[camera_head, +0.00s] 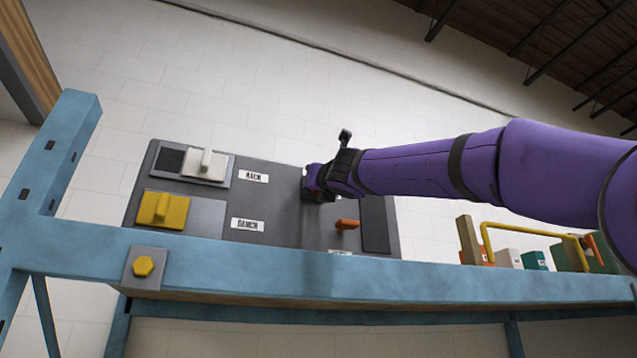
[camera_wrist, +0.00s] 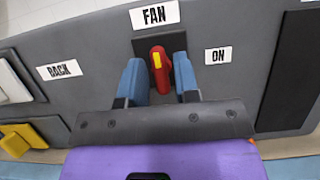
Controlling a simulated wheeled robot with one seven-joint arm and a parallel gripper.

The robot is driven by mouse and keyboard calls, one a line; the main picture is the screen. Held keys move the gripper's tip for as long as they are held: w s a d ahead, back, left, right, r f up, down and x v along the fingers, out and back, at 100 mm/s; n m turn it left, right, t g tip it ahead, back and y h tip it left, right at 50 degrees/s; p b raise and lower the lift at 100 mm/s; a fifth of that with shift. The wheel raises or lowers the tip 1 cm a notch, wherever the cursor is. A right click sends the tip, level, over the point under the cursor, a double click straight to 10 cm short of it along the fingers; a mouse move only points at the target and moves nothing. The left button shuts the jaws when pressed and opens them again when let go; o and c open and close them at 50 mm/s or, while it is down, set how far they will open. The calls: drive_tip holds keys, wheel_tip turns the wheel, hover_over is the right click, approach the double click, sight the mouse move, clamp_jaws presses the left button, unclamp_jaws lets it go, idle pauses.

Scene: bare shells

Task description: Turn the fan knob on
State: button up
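The fan knob (camera_wrist: 160,72) is a red handle with a yellow mark, under the FAN label (camera_wrist: 154,15) on a grey panel (camera_head: 284,209). In the wrist view it stands nearly upright, its top leaning slightly left. The ON label (camera_wrist: 218,55) is to its right. My gripper (camera_wrist: 158,68) is open at the panel, with one blue finger on each side of the knob. A small gap shows at the left finger; whether the right one touches I cannot tell. In the head view my gripper (camera_head: 318,184) hides the knob.
Left on the panel are a white switch (camera_head: 205,165) and a yellow switch (camera_head: 164,210). An orange lever (camera_head: 347,224) sits just below right of my gripper. A blue frame rail (camera_head: 230,268) runs along the front. Small boxes (camera_head: 508,258) stand at the right.

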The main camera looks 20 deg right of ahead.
clamp_jaws()
drive_tip(key=shift+m, duration=0.5)
drive_tip(key=shift+a+m+g+h, duration=0.1)
drive_tip(key=shift+m+g+h, duration=0.95)
drive_tip(key=shift+m, duration=2.5)
drive_tip(key=shift+d+m+g+h, duration=0.1)
drive_tip(key=shift+m+g+h, duration=1)
drive_tip(key=shift+m, duration=2.5)
drive_tip(key=shift+a+m+g+h, duration=0.1)
drive_tip(key=shift+m+g+h, duration=0.95)
drive_tip(key=shift+m, duration=2.5)
drive_tip(key=shift+h, duration=0.3)
